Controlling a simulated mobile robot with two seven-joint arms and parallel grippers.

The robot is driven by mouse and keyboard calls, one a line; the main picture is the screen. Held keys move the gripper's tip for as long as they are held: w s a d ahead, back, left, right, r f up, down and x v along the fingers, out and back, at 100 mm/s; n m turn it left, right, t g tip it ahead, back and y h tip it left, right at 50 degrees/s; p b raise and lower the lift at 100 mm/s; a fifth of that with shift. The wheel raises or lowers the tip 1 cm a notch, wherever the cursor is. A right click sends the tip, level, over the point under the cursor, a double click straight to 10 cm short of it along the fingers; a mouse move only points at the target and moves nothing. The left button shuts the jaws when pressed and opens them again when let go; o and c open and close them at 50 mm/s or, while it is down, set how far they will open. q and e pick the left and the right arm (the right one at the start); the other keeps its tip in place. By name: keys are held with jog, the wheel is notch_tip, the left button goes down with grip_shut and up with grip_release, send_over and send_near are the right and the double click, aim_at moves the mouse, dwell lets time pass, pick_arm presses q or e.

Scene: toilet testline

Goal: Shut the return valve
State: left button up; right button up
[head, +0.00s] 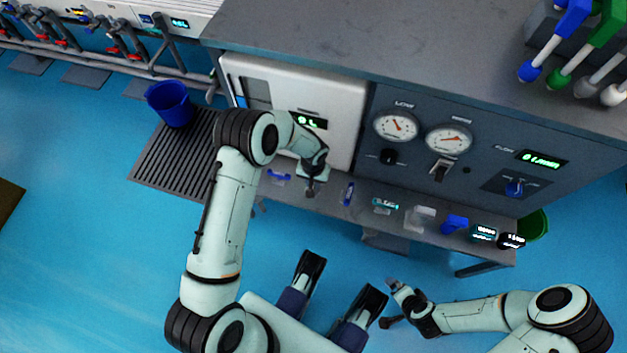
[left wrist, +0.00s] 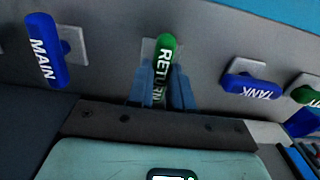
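In the left wrist view, the return valve has a green handle (left wrist: 166,52) lettered RETURN, pointing roughly up and down the picture. My left gripper (left wrist: 163,88) has its two blue-grey fingers on either side of the handle's lower part. Whether they press on it cannot be told. In the head view, my left gripper (head: 311,186) is down at the bench ledge in front of the white panel, and my wrist hides the green handle. My right gripper (head: 388,304) is low at the right, away from the bench, with its fingers apart and empty.
In the left wrist view, a blue MAIN handle (left wrist: 45,50) stands lengthwise at left. A blue TANK handle (left wrist: 249,86) lies crosswise at right, with another green handle (left wrist: 305,95) beyond it. A gauge panel (head: 440,185) rises behind the ledge. A blue bucket (head: 170,103) stands at left.

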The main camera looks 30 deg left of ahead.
pick_arm(q)
grip_shut()
jog(key=m, duration=0.4)
jog(key=shift+m, duration=0.4)
jog(key=m, duration=0.4)
jog(key=shift+m+b, duration=0.3)
jog(key=m, duration=0.4)
jog(key=shift+m, duration=2.2)
pick_arm(e)
jog(key=shift+w+d+f, duration=0.3)
jog(key=shift+w, duration=0.25)
pick_arm(q)
jog(key=o, duration=0.8)
grip_release()
